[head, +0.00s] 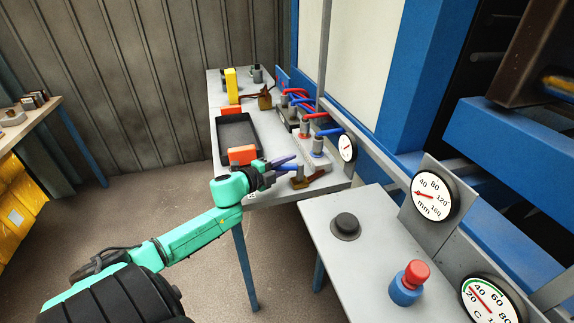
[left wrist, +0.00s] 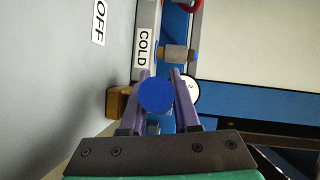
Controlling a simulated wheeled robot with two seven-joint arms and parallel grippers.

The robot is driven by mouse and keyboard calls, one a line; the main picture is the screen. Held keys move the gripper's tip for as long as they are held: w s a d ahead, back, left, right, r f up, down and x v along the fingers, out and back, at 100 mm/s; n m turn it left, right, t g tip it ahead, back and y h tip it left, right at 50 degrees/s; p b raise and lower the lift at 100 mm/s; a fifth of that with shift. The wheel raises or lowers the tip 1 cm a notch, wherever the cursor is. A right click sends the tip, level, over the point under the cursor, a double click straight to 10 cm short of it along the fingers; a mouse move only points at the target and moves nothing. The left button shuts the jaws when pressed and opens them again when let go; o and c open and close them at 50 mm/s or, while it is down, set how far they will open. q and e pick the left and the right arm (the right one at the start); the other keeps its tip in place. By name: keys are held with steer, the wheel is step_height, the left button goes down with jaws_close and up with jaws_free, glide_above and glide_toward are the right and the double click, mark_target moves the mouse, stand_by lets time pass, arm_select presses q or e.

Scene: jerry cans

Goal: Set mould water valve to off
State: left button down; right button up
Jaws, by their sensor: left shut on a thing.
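My left gripper (head: 288,162) is at the near end of the grey valve bench in the head view. In the left wrist view its two purple fingers (left wrist: 160,78) are on either side of a round blue handle end (left wrist: 156,95), seen end-on; the gripper is shut on this blue valve handle. A "COLD" label (left wrist: 142,48) lies just beyond the fingers, and an "OFF" label (left wrist: 99,22) is at upper left. A brass valve body (left wrist: 118,102) is partly hidden beside the left finger. Which valve is the mould water one cannot be read. My right gripper is not in view.
The bench (head: 222,92) holds a black tray (head: 237,136), an orange block (head: 242,155), a yellow block (head: 231,80) and several red and blue valve handles (head: 330,131). A nearer table (head: 325,222) carries a red-and-blue button (head: 410,282). Gauges (head: 431,195) stand at right.

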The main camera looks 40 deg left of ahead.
arm_select(q)
steer(key=m+h+b, duration=0.2)
steer(key=w+g+h+b, duration=0.1)
steer(key=shift+f+m+h, duration=0.3)
steer(key=shift+m, duration=0.1)
steer(key=shift+w+r+m+g+h+b, duration=0.25)
steer(key=shift+m+g+h+b, duration=0.35)
steer(key=shift+b, duration=0.5)
steer(key=c, duration=0.7)
jaws_free()
steer(key=shift+o, duration=0.2)
steer(key=shift+s, duration=0.1)
steer(key=shift+s+a, duration=0.25)
steer(key=shift+s, duration=0.2)
steer(key=p+v, duration=0.3)
steer(key=v, duration=0.9)
steer(key=shift+s+a+f+p, duration=0.15)
steer(key=shift+s+a+p, duration=0.05)
steer(key=shift+s+p, duration=0.15)
steer(key=shift+s+a, duration=0.2)
steer(key=shift+s, duration=0.1)
